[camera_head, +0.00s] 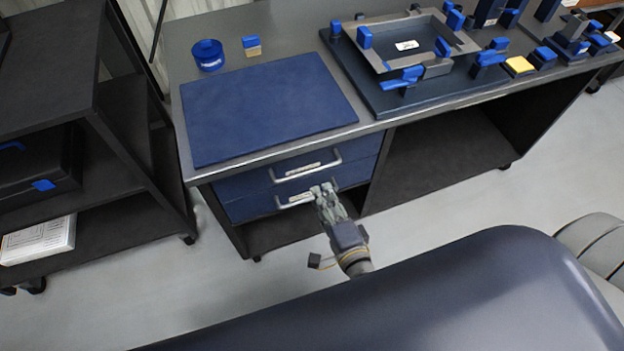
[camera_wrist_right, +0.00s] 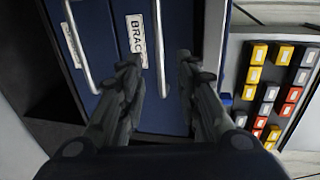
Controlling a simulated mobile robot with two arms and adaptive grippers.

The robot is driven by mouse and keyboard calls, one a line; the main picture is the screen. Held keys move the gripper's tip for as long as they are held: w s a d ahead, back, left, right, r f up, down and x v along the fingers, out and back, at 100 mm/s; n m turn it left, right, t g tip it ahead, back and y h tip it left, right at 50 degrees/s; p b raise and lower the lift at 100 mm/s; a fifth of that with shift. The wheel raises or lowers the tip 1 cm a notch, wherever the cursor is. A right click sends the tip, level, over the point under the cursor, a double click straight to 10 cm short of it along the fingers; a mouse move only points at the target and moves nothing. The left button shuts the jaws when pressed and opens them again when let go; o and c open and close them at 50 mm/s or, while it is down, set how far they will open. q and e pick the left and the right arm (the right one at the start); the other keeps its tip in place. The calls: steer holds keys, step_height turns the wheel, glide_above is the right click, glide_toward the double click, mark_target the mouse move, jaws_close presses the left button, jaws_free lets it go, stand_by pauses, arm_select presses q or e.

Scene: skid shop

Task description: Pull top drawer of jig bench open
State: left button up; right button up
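The jig bench has two blue drawers below its left half, and both look closed. The top drawer (camera_head: 285,177) has a pale bar handle (camera_head: 307,171) and a white label. The lower drawer (camera_head: 245,207) has the same kind of handle (camera_head: 295,200). My right gripper (camera_head: 322,190) is in front of the drawers. In the right wrist view its fingers (camera_wrist_right: 158,75) are apart, one on each side of a bar handle (camera_wrist_right: 158,35), which appears to be the top drawer's. I cannot tell whether they touch it. My left gripper is not in view.
A blue mat (camera_head: 262,108) covers the bench top above the drawers, and a fixture plate (camera_head: 385,103) with clamps lies right of it. A dark shelf cart (camera_head: 122,143) stands left. Labelled yellow, grey and red blocks (camera_wrist_right: 270,90) show at the wrist view's right.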

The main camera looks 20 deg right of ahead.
mark_target(310, 170)
steer(key=x, duration=1)
steer(key=shift+w, duration=0.3)
jaws_close()
